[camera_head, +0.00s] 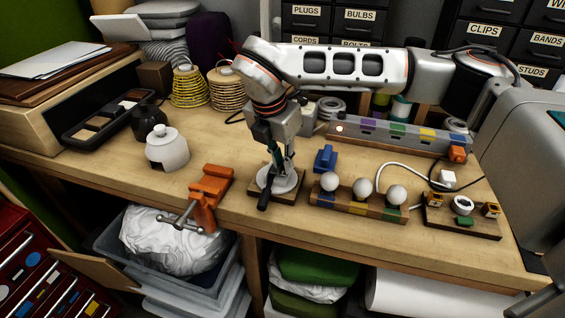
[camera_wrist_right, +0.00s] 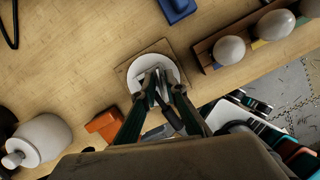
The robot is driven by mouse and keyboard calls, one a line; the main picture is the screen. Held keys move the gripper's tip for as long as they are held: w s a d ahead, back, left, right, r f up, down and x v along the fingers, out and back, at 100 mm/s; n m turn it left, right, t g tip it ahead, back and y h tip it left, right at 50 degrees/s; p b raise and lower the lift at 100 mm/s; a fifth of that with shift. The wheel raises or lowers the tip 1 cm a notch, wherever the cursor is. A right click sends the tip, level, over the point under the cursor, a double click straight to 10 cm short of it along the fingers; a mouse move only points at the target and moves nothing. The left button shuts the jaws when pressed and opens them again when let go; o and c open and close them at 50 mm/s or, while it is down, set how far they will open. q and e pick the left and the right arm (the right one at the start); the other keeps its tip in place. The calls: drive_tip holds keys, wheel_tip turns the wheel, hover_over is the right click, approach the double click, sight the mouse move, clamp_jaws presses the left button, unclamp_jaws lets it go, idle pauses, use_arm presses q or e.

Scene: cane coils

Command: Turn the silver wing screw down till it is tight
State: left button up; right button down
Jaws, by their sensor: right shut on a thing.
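A round white disc (camera_head: 291,184) sits on a square wooden board near the front edge of the bench; the disc also shows in the right wrist view (camera_wrist_right: 143,65). My right gripper (camera_head: 283,170) points down over the disc. In the right wrist view its fingertips (camera_wrist_right: 160,82) are close together at the disc, shut on the silver wing screw. The fingers hide most of the screw, and I cannot tell how far down it sits. A dark handle (camera_head: 264,199) sticks out from the disc towards the bench front.
An orange clamp (camera_head: 209,190) stands left of the board, with a white lidded pot (camera_head: 166,152) behind it. A blue block (camera_head: 325,158) and a wooden rack (camera_head: 347,205) with white balls are close on the right. Cane coils (camera_head: 188,88) stand at the back.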

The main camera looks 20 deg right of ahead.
drive_tip(key=m+g, duration=0.1)
drive_tip(key=m, duration=0.3)
drive_tip(key=shift+m+h, duration=0.3)
drive_tip(key=shift+m, duration=0.1)
drive_tip(key=shift+m+g, duration=0.3)
drive_tip(key=shift+m, duration=0.5)
drive_tip(key=c, duration=2.2)
unclamp_jaws()
drive_tip(key=shift+c, duration=0.2)
